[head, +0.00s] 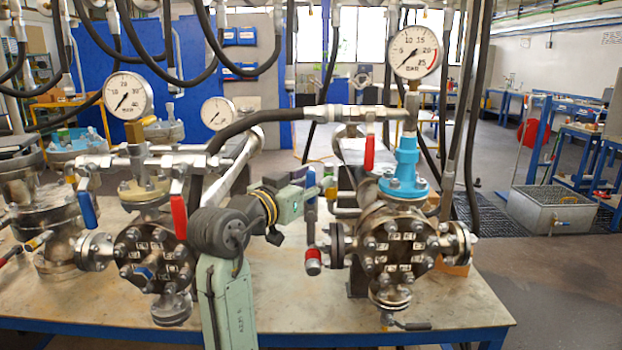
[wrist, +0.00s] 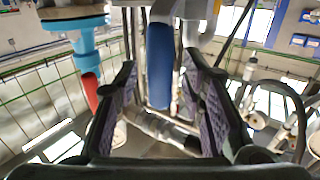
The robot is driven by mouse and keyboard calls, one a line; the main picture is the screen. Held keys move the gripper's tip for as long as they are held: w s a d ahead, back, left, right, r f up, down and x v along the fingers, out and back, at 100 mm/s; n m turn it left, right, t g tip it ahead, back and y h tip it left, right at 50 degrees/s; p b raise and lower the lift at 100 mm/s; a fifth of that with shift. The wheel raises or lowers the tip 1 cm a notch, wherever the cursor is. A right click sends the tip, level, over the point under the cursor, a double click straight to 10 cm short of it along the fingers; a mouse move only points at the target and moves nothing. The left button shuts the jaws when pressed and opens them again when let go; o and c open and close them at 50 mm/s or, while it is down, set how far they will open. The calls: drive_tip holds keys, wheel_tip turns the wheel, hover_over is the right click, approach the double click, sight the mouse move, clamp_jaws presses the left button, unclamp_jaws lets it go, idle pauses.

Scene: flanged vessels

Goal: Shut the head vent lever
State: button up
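A blue-handled lever (wrist: 160,65) hangs down from grey pipework in the wrist view, between the two fingers of my gripper (wrist: 160,78). A gap shows on each side of the lever, so the fingers are open and apart from it. In the head view my gripper (head: 314,191) is just left of the right-hand vessel (head: 398,245), and blue of the lever (head: 311,178) shows there, partly hidden. A red lever (head: 369,152) hangs from the pipe above this vessel; it also appears left of my fingers in the wrist view (wrist: 90,92). No label names the vent lever.
The right vessel carries a turquoise neck (head: 405,165) and a pressure gauge (head: 414,51). A red-tipped fitting (head: 313,262) stands below my gripper. The left vessel (head: 155,258) has blue (head: 87,208) and red (head: 179,217) levers. Black hoses hang overhead. The bench front (head: 290,310) is mostly clear.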

drive_tip(key=shift+c, duration=0.3)
clamp_jaws()
idle(0.6)
